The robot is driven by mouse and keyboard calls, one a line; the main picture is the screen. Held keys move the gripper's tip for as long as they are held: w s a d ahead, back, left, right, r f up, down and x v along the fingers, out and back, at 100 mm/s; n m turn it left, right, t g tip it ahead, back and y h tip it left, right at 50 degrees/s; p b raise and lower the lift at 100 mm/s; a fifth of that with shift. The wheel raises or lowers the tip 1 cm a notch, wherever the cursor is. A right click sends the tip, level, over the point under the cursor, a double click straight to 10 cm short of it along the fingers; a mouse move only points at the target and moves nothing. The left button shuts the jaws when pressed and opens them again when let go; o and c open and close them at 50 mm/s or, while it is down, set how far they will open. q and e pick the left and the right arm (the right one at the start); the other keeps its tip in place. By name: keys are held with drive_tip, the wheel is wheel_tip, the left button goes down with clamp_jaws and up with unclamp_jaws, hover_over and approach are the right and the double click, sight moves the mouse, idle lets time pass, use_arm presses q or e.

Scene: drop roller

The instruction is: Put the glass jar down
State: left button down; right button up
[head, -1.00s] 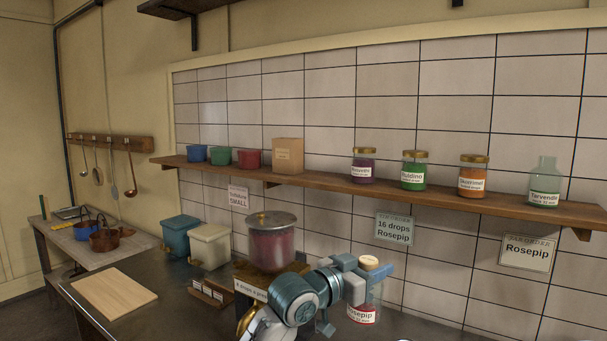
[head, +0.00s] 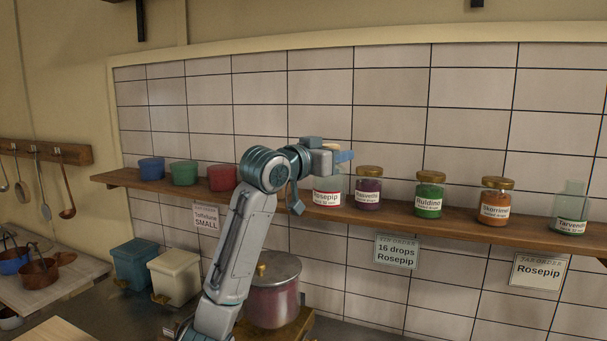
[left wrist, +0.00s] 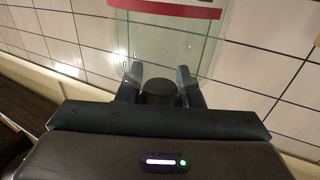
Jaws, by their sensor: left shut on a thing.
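The glass jar labelled Rosepip (head: 327,196) is clear, with a red-and-white label. It is upright at shelf height, just left of the purple jar (head: 368,190). My left gripper (head: 342,157) is shut on its upper part, and hides its top. I cannot tell whether its base touches the wooden shelf (head: 400,217). In the left wrist view the clear jar (left wrist: 165,45) and part of its red label lie beyond the dark fingers of my left gripper (left wrist: 159,75). My right gripper is not in view.
Right of it on the shelf stand the green jar (head: 429,195), the orange jar (head: 495,203) and a clear-topped green jar (head: 570,208). Blue, green and red pots (head: 222,178) stand left. My arm passes before a lidded pot (head: 274,290) on the counter below.

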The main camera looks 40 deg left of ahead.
use_arm(q)
drive_tip(key=w+a+f+p, duration=0.4)
drive_tip(key=w+a+p, duration=0.4)
drive_tip(key=w+a, duration=0.1)
drive_tip(key=shift+a+f+p, duration=0.3)
drive_tip(key=shift+a+f, duration=0.1)
drive_tip(key=shift+a, duration=0.4)
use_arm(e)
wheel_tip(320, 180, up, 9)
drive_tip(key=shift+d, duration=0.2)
use_arm(q)
drive_tip(key=shift+f, duration=0.1)
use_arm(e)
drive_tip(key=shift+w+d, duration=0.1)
use_arm(q)
drive_tip(key=c, duration=1)
unclamp_jaws()
